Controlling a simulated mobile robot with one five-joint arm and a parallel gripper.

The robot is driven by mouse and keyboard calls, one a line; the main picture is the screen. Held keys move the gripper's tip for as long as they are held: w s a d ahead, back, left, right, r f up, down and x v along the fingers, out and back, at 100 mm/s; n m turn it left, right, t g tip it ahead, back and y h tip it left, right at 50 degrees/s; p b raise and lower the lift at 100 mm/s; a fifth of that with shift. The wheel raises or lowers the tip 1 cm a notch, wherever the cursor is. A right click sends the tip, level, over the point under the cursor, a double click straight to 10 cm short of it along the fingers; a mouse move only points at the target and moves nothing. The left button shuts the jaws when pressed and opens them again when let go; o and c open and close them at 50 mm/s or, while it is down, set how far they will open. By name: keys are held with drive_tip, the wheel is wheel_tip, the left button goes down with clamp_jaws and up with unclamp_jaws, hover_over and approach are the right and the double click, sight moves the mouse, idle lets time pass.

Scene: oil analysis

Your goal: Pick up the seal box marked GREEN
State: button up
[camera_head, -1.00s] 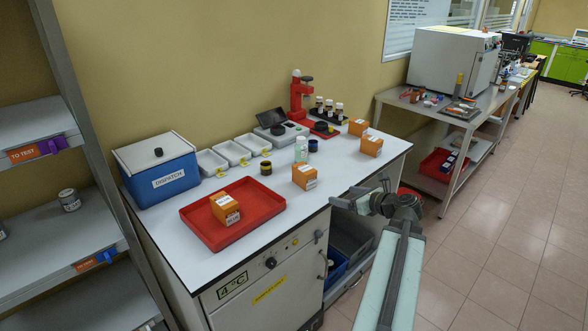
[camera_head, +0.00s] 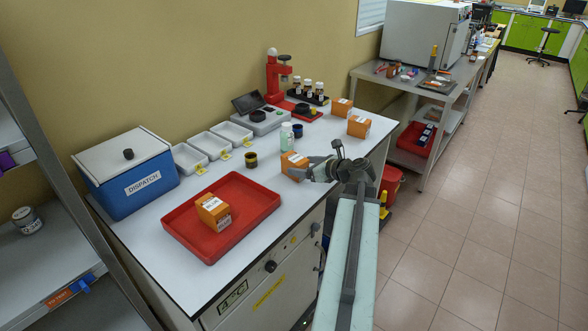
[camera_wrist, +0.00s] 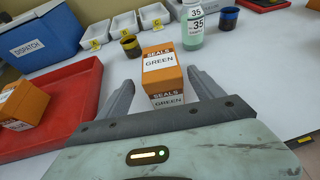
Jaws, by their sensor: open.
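The orange seal box marked GREEN (camera_wrist: 162,73) stands upright on the white bench top. Its label reads SEALS GREEN in the wrist view. It also shows in the head view (camera_head: 292,164), partly covered by my gripper. My gripper (camera_wrist: 161,84) is open, with one finger on each side of the box's near part. I cannot tell whether either finger touches the box. In the head view my gripper (camera_head: 308,172) is at the box's right side, low over the bench.
A red tray (camera_head: 178,238) holding another orange seal box (camera_head: 213,212) lies left. A green bottle (camera_wrist: 192,28) and a dark jar (camera_wrist: 130,46) stand behind the GREEN box. Two orange boxes (camera_head: 342,107) (camera_head: 359,126) stand farther right. A blue DISPATCH box (camera_head: 130,190) stands at far left.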

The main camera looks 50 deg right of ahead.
sight(295, 158)
drive_tip(key=shift+w+d, duration=0.15)
drive_tip(key=shift+w, duration=0.15)
drive_tip(key=b+x, duration=0.1)
drive_tip(key=x, duration=0.3)
drive_tip(key=shift+w+d+r, duration=0.1)
drive_tip(key=shift+w+r, duration=0.05)
drive_tip(key=shift+w, duration=0.1)
drive_tip(key=shift+s, duration=0.1)
drive_tip(key=c, duration=1.5)
drive_tip(key=shift+r+p, duration=0.45)
drive_tip(key=shift+r, duration=0.1)
wheel_tip(295, 158, up, 3)
drive_tip(key=p, duration=0.3)
drive_tip(key=shift+r, duration=0.1)
drive_tip(key=s+d, duration=0.2)
drive_tip(key=s, duration=0.5)
drive_tip(key=s+d+p, duration=0.1)
drive_tip(key=s+d, duration=0.2)
drive_tip(key=s, duration=0.5)
drive_tip(key=shift+d+r, duration=0.15)
drive_tip(key=shift+r, duration=0.35)
